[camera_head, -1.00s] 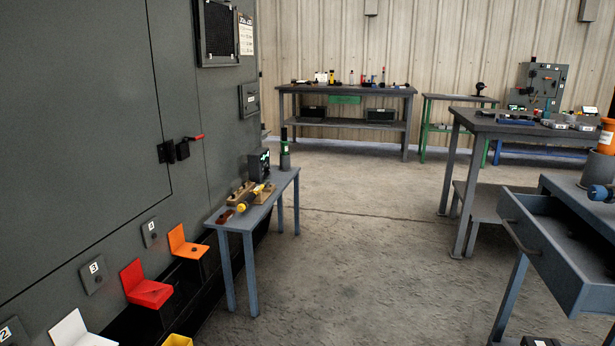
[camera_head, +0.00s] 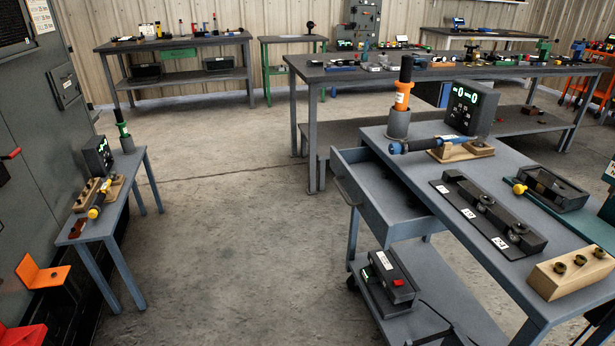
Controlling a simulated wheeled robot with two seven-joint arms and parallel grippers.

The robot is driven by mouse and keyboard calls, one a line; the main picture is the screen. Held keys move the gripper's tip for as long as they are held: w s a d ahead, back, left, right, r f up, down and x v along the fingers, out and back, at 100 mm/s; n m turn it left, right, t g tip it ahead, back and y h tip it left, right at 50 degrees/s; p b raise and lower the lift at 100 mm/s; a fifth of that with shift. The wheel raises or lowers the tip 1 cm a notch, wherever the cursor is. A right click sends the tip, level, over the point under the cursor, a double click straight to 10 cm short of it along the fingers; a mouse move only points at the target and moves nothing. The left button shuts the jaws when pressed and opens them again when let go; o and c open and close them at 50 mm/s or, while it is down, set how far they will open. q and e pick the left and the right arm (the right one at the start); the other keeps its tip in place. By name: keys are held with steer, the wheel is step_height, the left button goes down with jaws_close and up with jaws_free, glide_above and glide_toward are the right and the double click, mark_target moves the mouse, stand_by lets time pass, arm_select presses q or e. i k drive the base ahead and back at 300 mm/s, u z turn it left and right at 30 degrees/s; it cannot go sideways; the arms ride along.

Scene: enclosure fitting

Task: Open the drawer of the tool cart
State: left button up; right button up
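The blue-grey tool cart (camera_head: 470,225) stands at the right, with a flat top, a lower shelf and a caster showing. Its drawer (camera_head: 385,200) is pulled out toward the left, and its inside looks empty in the part I see. A bar handle (camera_head: 343,190) is on the drawer's front. Neither of my grippers is in view, and nothing of mine touches the drawer.
On the cart top are an orange tool in a holder (camera_head: 402,95), a display box (camera_head: 470,107) and a black fixture (camera_head: 490,210). A small table (camera_head: 110,210) stands at the left by the grey enclosure (camera_head: 40,120). The floor between is clear.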

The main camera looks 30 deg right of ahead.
mark_target(379, 199)
steer(key=u, duration=0.25)
steer(key=i, duration=2.35)
steer(key=z, duration=2.6)
